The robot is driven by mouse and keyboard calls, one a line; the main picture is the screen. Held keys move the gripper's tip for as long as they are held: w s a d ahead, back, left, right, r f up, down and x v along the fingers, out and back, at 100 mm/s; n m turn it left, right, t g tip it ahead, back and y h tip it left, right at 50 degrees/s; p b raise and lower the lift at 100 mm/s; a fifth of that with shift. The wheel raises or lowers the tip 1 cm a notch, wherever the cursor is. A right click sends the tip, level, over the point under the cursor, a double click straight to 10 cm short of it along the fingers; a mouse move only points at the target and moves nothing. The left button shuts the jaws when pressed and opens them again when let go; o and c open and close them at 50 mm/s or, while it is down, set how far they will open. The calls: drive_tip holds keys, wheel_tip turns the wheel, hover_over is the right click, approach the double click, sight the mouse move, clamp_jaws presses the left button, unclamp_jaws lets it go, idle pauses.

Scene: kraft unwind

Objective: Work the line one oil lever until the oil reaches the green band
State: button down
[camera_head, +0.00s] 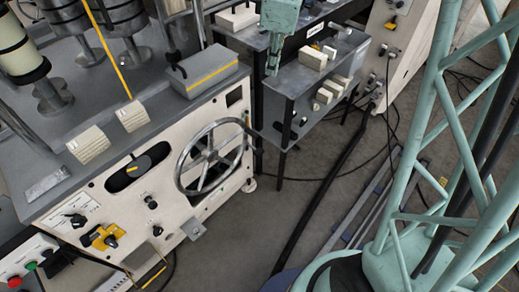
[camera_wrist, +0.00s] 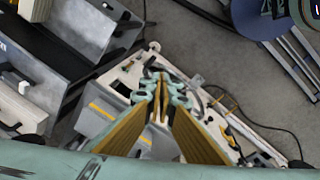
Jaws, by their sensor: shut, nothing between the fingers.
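My gripper (camera_head: 272,70) hangs at the top middle of the head view, above the gap between the cream machine (camera_head: 105,215) and the grey bench. In the wrist view its two yellow-faced fingers (camera_wrist: 162,98) meet at the tips and hold nothing. A grey box with a yellow stripe (camera_head: 207,70) sits on the machine top, left of my gripper, with a black upright handle (camera_head: 178,62) at its left end. I cannot tell whether this handle is the line one oil lever. No oil level or green band can be made out.
A large handwheel (camera_head: 210,157) sticks out from the machine's front. Yellow and black controls (camera_head: 104,237) sit lower left. The grey bench (camera_head: 300,82) carries several cream blocks. A teal lattice frame (camera_head: 450,130) fills the right. Cables cross the floor (camera_head: 270,225).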

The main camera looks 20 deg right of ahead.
drive_tip(key=w+f+n, duration=0.3)
drive_tip(key=w+f, duration=0.4)
drive_tip(key=f, duration=0.4)
drive_tip(key=n+g+b, duration=0.2)
drive_tip(key=n+b, duration=0.4)
drive_tip(key=n, duration=0.3)
hover_over(260, 152)
wheel_tip(260, 152, down, 40)
drive_tip(key=shift+w+f+h, duration=0.2)
drive_tip(key=shift+h, duration=0.1)
drive_tip(key=shift+f, duration=0.15)
drive_tip(key=shift+f+b, duration=0.95)
drive_tip(key=shift+f, duration=5.9)
drive_tip(key=shift+f, duration=0.1)
